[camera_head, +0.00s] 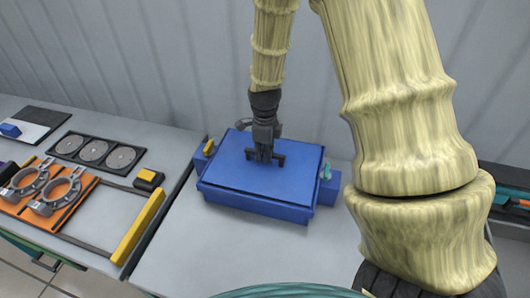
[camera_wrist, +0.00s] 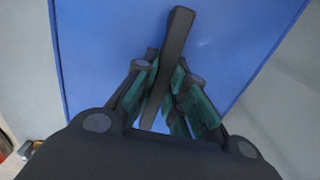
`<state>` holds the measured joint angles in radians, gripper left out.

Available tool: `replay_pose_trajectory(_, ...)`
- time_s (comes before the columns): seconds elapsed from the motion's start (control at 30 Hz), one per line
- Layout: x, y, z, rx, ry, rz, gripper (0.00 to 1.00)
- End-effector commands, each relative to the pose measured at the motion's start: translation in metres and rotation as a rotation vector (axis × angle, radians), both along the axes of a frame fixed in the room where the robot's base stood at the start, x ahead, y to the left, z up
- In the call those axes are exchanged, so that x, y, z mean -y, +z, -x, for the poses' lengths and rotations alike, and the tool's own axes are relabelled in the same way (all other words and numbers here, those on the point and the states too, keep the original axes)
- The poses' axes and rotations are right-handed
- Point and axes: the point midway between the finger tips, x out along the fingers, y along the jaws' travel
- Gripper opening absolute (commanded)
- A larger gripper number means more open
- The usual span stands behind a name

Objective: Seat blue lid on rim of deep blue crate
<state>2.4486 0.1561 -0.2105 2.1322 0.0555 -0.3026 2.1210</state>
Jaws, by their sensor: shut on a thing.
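The blue lid (camera_head: 228,172) is a flat panel with a dark bar handle (camera_wrist: 175,45) at its middle. My gripper (camera_head: 264,152) is shut on this handle from above; in the wrist view its green-padded fingers (camera_wrist: 166,90) stand on both sides of the bar. The lid lies roughly level over the deep blue crate (camera_head: 255,208), whose front wall shows below it. The lid hides the crate's opening and most of its rim. I cannot tell whether the lid touches the rim all round. In the wrist view the blue lid surface (camera_wrist: 100,50) fills most of the background.
A yellow part (camera_head: 208,147) and a teal part (camera_head: 326,171) sit at the crate's left and right ends. A yellow bar (camera_head: 139,227) edges the left table, which holds an orange fixture (camera_head: 50,195) and a disc tray (camera_head: 95,151). The grey table (camera_head: 190,255) before the crate is clear.

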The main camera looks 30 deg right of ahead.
Motion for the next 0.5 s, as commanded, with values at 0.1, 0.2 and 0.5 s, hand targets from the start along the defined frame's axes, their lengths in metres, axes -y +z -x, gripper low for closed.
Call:
replay_pose_trajectory(0.1,0.0,0.0006,-0.0004,0.001,0.0,0.0,0.19)
replay_pose_trajectory(0.2,0.0,0.0006,-0.0004,0.001,0.0,-0.001,0.37)
replay_pose_trajectory(0.5,0.0,0.0001,0.0001,0.0,0.0,0.0,0.38)
